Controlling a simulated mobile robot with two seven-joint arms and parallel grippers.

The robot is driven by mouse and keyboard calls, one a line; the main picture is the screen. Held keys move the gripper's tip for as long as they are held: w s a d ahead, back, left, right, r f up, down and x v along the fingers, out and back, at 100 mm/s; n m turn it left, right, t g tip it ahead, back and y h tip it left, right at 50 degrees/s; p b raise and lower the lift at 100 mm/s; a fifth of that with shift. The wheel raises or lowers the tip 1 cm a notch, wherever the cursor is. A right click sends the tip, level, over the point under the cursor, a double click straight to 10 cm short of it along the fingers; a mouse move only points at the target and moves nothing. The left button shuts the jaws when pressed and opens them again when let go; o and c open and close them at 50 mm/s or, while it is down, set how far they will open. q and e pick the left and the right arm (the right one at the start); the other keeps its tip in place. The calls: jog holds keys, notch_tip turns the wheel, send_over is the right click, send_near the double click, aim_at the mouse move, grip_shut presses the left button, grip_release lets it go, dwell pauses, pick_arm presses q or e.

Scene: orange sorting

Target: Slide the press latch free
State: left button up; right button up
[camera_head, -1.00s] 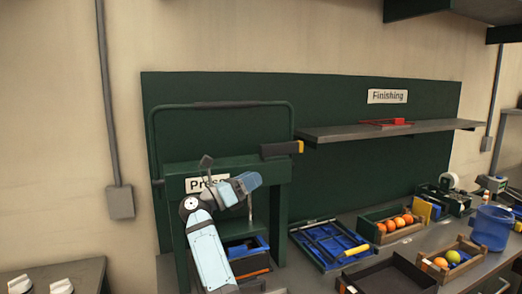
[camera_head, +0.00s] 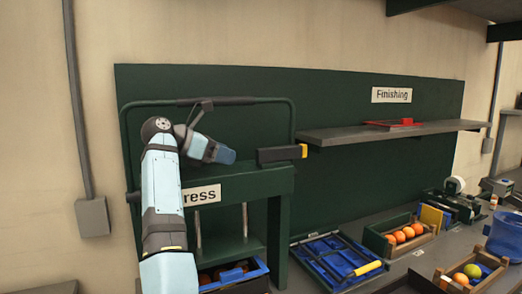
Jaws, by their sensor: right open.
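The press (camera_head: 255,182) is a dark green frame with a "Press" sign, partly covered by my arm, and a bar handle arching over its top. The press latch (camera_head: 280,155) looks like a dark block with a yellow end at the press's upper right. My right gripper (camera_head: 230,156) is open, left of the latch at about its height, pointing right toward it. A gap shows between them in the picture. The fingers are small and dark, so their detail is hard to see. My left gripper is not in view.
A blue crate (camera_head: 253,274) sits low in the press. A blue tray (camera_head: 320,258) with a yellow-handled tool lies to its right. Crates with oranges (camera_head: 408,232) stand farther right. A grey shelf (camera_head: 350,138) begins just right of the latch. The handle bar (camera_head: 240,100) runs above my gripper.

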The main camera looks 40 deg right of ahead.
aim_at(259, 149)
jog(key=s+d, duration=0.1)
jog(key=d, duration=0.2)
jog(key=s+d+p, duration=0.1)
jog(key=d, duration=0.2)
jog(key=s+d+p, duration=0.1)
jog(key=d, duration=0.2)
jog(key=shift+d+r, duration=0.1)
jog(key=shift+d, duration=0.1)
jog(key=shift+s+d+f, duration=0.15)
jog(key=shift+d+f, duration=0.2)
jog(key=shift+d, duration=0.2)
grip_shut()
